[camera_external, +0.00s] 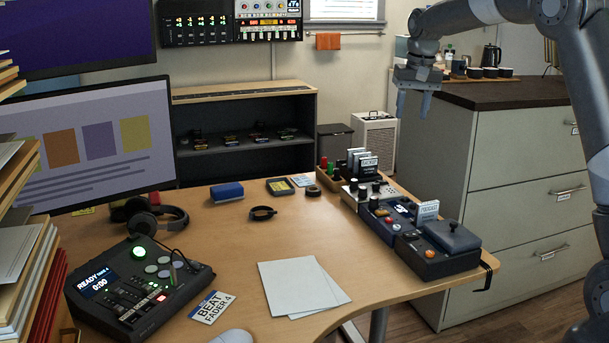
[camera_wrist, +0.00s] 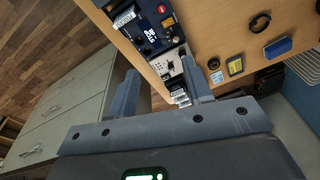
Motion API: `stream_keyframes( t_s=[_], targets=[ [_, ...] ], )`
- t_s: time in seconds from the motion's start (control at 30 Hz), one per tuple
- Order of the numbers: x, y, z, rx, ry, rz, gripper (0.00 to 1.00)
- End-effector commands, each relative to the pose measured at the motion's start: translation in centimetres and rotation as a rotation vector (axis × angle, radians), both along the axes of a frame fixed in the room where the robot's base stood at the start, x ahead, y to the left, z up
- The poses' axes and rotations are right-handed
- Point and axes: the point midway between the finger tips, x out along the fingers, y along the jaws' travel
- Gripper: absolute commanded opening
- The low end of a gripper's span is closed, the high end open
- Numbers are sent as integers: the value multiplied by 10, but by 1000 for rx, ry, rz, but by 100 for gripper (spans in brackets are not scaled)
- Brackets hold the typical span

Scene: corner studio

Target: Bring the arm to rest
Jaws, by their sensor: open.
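My gripper (camera_external: 413,104) hangs in the air at the upper right of the external view, in front of the drawer cabinet and beyond the desk's right edge. Its fingers point down and it holds nothing. In the wrist view my gripper (camera_wrist: 160,92) shows two fingers spread apart. The row of devices on the desk and part of the floor show past them. My arm arches in from the right side of the external view.
The drawer cabinet (camera_external: 520,150) with a dark top stands close to my arm. The wooden desk (camera_external: 225,265) carries a row of devices (camera_external: 405,225) along its right edge, paper sheets (camera_external: 300,287), headphones (camera_external: 150,217) and a control console (camera_external: 140,285). The desk's middle is mostly clear.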

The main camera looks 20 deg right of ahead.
Motion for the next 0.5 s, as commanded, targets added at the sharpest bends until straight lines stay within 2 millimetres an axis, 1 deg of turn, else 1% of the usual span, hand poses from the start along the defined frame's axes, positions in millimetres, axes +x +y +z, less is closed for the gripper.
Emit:
stream_keyframes(
  t_s=[0.03, 0.2, 0.27, 0.4, 0.47, 0.5],
  targets=[
    [-17, -1, 13, 2, -15, 8, 47],
    [-67, -2, 41, 1, -61, 38, 47],
    [-86, -3, 49, -1, -77, 48, 47],
    [-131, -4, 63, -5, -114, 73, 47],
    [-151, -4, 67, -8, -129, 85, 47],
    [-164, -4, 69, -10, -140, 91, 47]
  ],
)
